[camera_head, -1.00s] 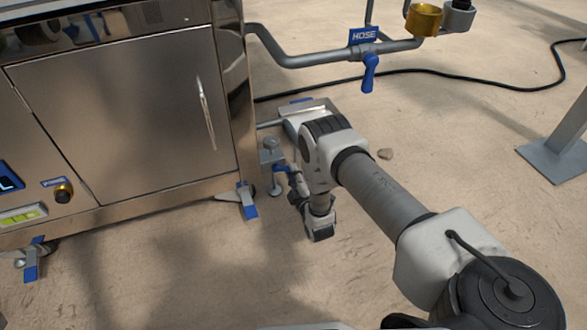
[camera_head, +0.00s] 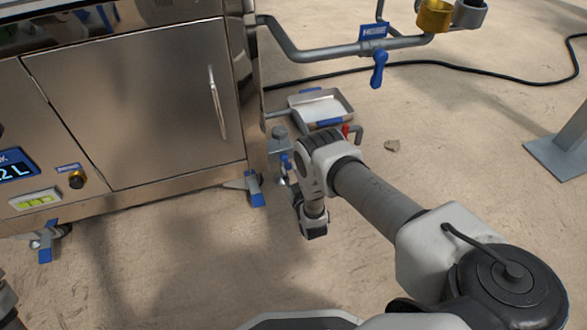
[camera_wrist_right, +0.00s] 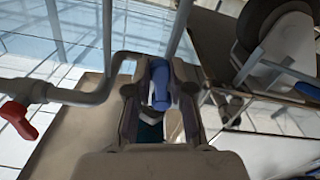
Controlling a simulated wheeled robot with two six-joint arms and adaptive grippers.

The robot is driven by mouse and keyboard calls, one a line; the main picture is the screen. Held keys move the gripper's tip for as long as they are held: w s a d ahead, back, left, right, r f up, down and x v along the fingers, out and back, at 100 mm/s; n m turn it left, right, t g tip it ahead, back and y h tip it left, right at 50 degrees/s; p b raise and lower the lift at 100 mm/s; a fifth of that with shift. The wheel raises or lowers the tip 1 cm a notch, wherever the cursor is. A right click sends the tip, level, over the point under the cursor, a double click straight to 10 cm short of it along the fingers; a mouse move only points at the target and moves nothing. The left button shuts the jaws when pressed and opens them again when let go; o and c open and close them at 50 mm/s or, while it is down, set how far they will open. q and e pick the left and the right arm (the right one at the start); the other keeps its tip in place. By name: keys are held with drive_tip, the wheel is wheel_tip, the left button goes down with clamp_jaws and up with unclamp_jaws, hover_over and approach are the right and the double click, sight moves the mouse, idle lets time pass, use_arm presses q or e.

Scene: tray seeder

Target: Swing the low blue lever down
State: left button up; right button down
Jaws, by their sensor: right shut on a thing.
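The low blue lever (camera_head: 286,162) is on a grey pipe fitting (camera_head: 279,142) close to the floor, just right of the steel cabinet. In the right wrist view the blue lever (camera_wrist_right: 160,84) lies between the two fingers of my right gripper (camera_wrist_right: 158,94), which is shut on it. In the head view my right gripper (camera_head: 291,176) reaches the lever from the front, partly hidden behind my own wrist. The lever's exact angle is hard to tell. My left gripper is not in view.
The steel cabinet (camera_head: 145,110) stands left, with a blue caster pedal (camera_head: 255,188) near my gripper. Behind are a shallow metal tray (camera_head: 322,106) and a red handle (camera_head: 345,130). Another blue lever (camera_head: 378,68) hangs under the HOSE plate. Floor in front is clear.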

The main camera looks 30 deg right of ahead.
drive_tip(key=shift+w+a+f+m, duration=0.1)
drive_tip(key=shift+a+m, duration=0.3)
drive_tip(key=shift+m, duration=0.4)
drive_tip(key=c, duration=1)
unclamp_jaws()
drive_tip(key=v, duration=1.2)
